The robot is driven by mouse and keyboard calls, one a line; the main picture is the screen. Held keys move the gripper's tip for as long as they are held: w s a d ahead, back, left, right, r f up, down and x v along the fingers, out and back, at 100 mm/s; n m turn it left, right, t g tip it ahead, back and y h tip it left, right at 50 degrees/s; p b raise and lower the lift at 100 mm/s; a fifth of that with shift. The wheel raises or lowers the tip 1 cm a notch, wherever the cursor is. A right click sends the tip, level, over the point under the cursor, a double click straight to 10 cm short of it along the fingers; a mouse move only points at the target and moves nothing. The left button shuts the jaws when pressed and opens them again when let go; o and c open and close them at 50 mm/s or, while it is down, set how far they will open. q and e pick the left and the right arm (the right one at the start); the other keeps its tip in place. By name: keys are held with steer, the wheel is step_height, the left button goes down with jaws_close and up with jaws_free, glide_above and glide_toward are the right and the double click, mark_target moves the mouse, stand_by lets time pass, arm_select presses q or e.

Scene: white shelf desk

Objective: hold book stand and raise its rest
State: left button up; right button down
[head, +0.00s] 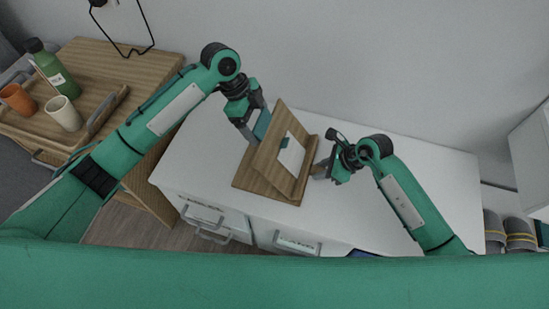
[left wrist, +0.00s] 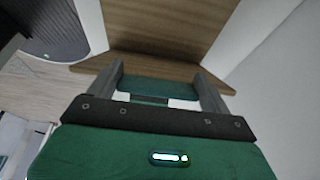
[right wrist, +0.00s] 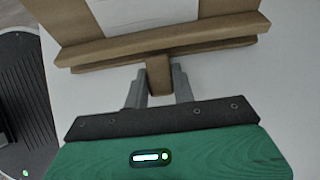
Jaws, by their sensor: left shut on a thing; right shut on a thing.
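The wooden book stand (head: 256,179) stands on the white desk, its back board (head: 279,148) tilted up from the base. A white sheet with a small teal mark lies against the board's front. The board's wood (left wrist: 165,25) fills the upper left wrist view. My right gripper (head: 319,173) is at the stand's right front. In the right wrist view its fingers (right wrist: 159,82) are shut on a short wooden tab (right wrist: 160,73) of the base.
A wooden side table at the left bears a tray (head: 105,108) with a green bottle (head: 52,70), an orange cup (head: 17,99) and a cream cup (head: 63,113). The desktop (head: 420,165) right of my right arm is clear. Drawers (head: 215,217) are below the front edge.

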arm_select(q)
steer(key=shift+s+d+r, duration=0.1)
steer(key=shift+d, duration=0.15)
arm_select(e)
steer(key=shift+a, duration=0.1)
arm_select(q)
steer(key=shift+s+d+r, duration=0.2)
steer(key=shift+d+r, duration=0.35)
steer(key=shift+d, duration=0.3)
steer(key=o, duration=0.9)
steer(key=shift+a, duration=0.1)
steer(key=shift+a, duration=0.1)
steer(key=shift+v, duration=3.5)
